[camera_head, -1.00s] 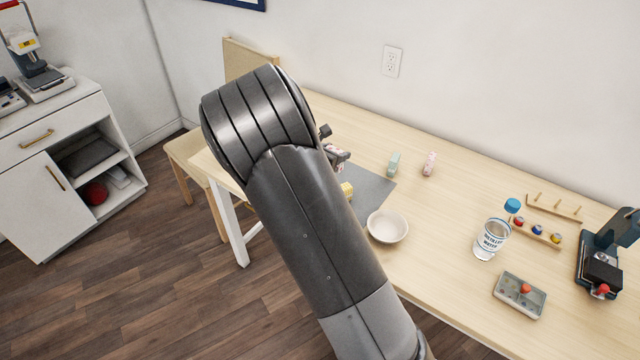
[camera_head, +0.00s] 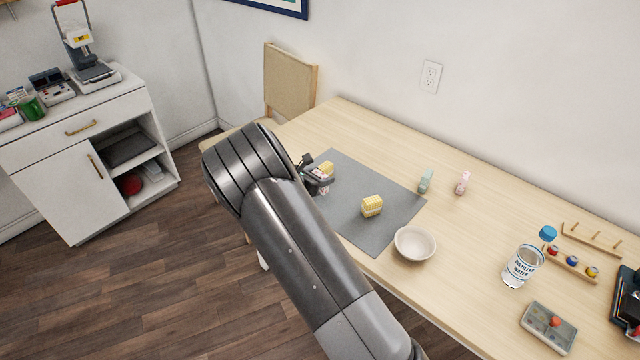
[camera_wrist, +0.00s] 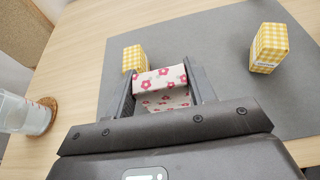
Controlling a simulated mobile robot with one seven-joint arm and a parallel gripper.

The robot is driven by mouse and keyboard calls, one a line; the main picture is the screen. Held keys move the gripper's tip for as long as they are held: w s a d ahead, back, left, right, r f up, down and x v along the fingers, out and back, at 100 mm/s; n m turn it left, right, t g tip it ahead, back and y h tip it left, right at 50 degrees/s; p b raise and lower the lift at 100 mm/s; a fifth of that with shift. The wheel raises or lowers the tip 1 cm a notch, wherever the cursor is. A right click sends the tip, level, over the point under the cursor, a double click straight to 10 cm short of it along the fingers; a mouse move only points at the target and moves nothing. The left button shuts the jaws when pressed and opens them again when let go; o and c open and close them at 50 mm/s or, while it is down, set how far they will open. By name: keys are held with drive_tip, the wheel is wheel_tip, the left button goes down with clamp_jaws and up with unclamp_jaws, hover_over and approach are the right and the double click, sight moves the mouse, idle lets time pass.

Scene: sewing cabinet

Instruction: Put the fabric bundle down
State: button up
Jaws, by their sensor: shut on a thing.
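My gripper (camera_wrist: 162,95) is shut on a fabric bundle (camera_wrist: 160,82), white with pink-red flowers, and holds it between its two fingers. In the head view my gripper (camera_head: 318,180) is over the left part of the grey mat (camera_head: 345,225), and the flowered bundle (camera_head: 323,190) shows only in part. I cannot tell whether the bundle touches the mat. A yellow checked bundle (camera_wrist: 134,58) stands just beyond the held one. Another yellow checked bundle (camera_wrist: 268,48) stands to the right on the mat; it also shows in the head view (camera_head: 372,206).
A white bowl (camera_head: 415,244) sits by the mat's front right. Green (camera_head: 426,181) and pink (camera_head: 463,183) bundles stand right of the mat. The mat's middle is partly free.

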drive_tip(key=shift+f, duration=1.55)
drive_tip(key=shift+f, duration=0.2)
drive_tip(key=o, duration=0.9)
drive_tip(key=shift+o, duration=0.2)
